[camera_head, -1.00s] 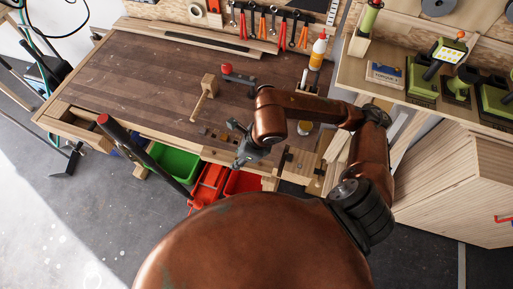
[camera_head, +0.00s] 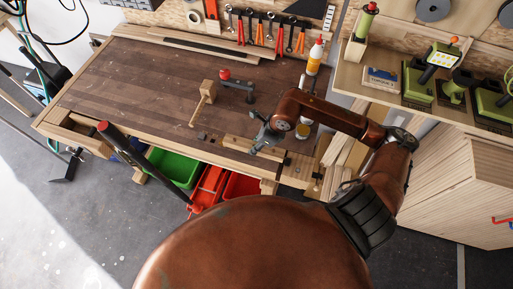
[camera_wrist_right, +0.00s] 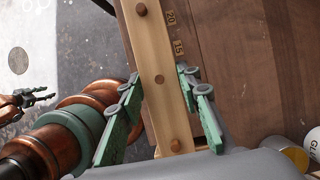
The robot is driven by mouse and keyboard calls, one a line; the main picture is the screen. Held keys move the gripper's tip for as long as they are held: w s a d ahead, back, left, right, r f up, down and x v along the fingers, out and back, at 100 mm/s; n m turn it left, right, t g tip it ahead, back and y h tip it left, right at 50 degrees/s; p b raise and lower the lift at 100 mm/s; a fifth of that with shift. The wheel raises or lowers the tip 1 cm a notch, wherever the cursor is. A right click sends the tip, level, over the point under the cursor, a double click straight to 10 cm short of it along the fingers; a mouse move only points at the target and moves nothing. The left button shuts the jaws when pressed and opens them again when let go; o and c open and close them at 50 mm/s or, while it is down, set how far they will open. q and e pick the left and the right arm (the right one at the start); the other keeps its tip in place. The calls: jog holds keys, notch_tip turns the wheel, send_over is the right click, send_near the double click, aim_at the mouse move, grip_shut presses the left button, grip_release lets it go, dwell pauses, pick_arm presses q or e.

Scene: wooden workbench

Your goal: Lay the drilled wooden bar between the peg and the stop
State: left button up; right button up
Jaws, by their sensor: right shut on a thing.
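The drilled wooden bar (camera_head: 240,144) is pale and long and lies along the bench's front edge in the head view. In the right wrist view the bar (camera_wrist_right: 153,50) runs between my right gripper's fingers, with several round brown marks along it. My right gripper (camera_head: 262,141) is shut on the bar; its green fingers (camera_wrist_right: 158,100) flank it in the wrist view. I cannot tell whether the bar touches the bench. The peg and the stop cannot be told apart clearly. My left gripper (camera_wrist_right: 38,97) shows small at the wrist view's left edge; its opening is unclear.
A glue bottle (camera_head: 315,57) stands farther back. Green (camera_head: 176,166) and red (camera_head: 243,185) bins sit below the front edge. The bench's left half is mostly clear.

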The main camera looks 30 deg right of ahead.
jog(key=shift+w+d+f, duration=0.1)
jog(key=shift+d+f, duration=0.15)
jog(key=shift+f, duration=0.1)
jog(key=shift+d+f+p, duration=0.1)
jog(key=shift+f+p, duration=0.2)
jog(key=shift+f, duration=1.3)
jog(key=o, duration=1.3)
jog(key=shift+f, duration=0.1)
jog(key=shift+o, duration=0.2)
jog(key=v, duration=1.2)
jog(key=shift+b, duration=0.35)
